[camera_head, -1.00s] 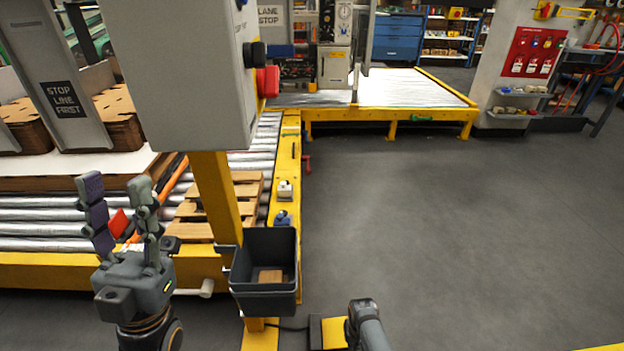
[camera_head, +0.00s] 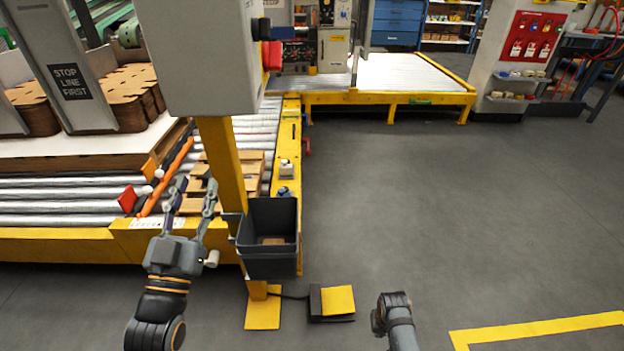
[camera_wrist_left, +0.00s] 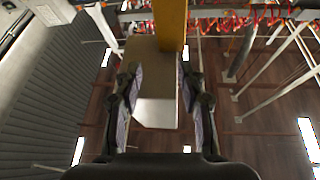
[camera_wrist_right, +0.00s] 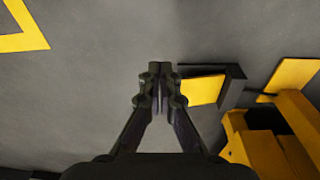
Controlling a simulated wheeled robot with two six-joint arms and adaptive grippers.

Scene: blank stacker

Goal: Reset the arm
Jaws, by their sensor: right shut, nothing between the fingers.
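My left gripper (camera_head: 192,200) is in front of the yellow conveyor frame (camera_head: 60,246), to the left of the dark bin (camera_head: 268,258). Its two fingers stand apart, pointing up, with nothing between them. In the left wrist view the fingers (camera_wrist_left: 155,95) are also apart, with the yellow post (camera_wrist_left: 172,22) and grey box (camera_wrist_left: 152,75) beyond. My right arm shows at the bottom of the head view; its fingers are hidden there. In the right wrist view my right gripper (camera_wrist_right: 160,85) has its fingertips together, empty, above the grey floor.
A foot pedal (camera_head: 336,302) with a yellow top lies on the floor left of my right arm. The yellow post (camera_head: 224,165) carries a grey box (camera_head: 195,60) over the conveyor.

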